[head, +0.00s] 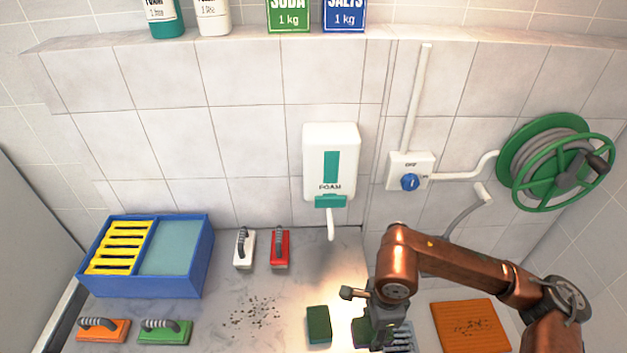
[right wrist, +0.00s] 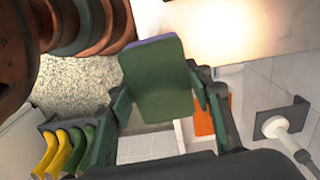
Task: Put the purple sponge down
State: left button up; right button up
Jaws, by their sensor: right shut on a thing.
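The purple sponge (right wrist: 156,82) is between the two fingers of my right gripper (right wrist: 158,98) in the right wrist view. Its broad green face is toward the camera, and a thin purple edge shows at the top. In the head view my right gripper (head: 378,326) points down over the front of the counter (head: 225,325), shut on the sponge. A dark green patch (head: 361,332) beside its fingers appears to be the held sponge. I cannot tell whether it touches the counter. My left gripper is not in view.
A dark green block (head: 319,324) lies just left of my gripper. An orange mat (head: 470,327) is to the right.

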jog(key=shift+w+d+f+n, duration=0.2)
jog(key=shift+w+d+n, duration=0.15)
jog(key=shift+n, duration=0.55)
jog(key=w+d+f+n, duration=0.2)
jog(key=w+d+n, duration=0.2)
jog(key=n, duration=1.1)
jog(key=shift+w+d+f, duration=0.3)
jog(key=shift+d+f, duration=0.1)
jog(key=shift+d, duration=0.75)
